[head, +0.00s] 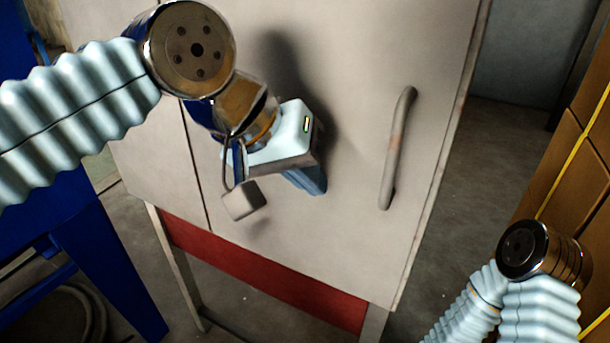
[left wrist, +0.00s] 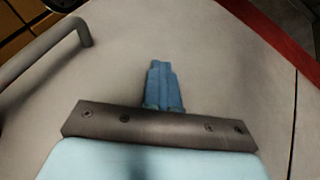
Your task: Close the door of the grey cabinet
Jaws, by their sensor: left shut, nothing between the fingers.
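The grey cabinet (head: 150,165) stands in front of me. Its pale grey door (head: 370,45) fills much of the head view, with a dark vertical seam on the left. A bar handle (head: 397,150) is near the door's right edge and also shows at the upper left of the left wrist view (left wrist: 45,52). I cannot tell how wide any gap at the door is. My left gripper (head: 314,184) is shut and empty, in front of the door and left of the handle; contact with the door is unclear. Its blue fingers show together in the left wrist view (left wrist: 162,85). My right gripper is out of view.
A red strip (head: 265,275) runs below the door, above the cabinet's legs. Blue metal structure (head: 110,265) stands at the left. Brown boxes with a yellow strap (head: 560,165) stand at the right. Dark floor (head: 490,165) is clear between the cabinet and the boxes.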

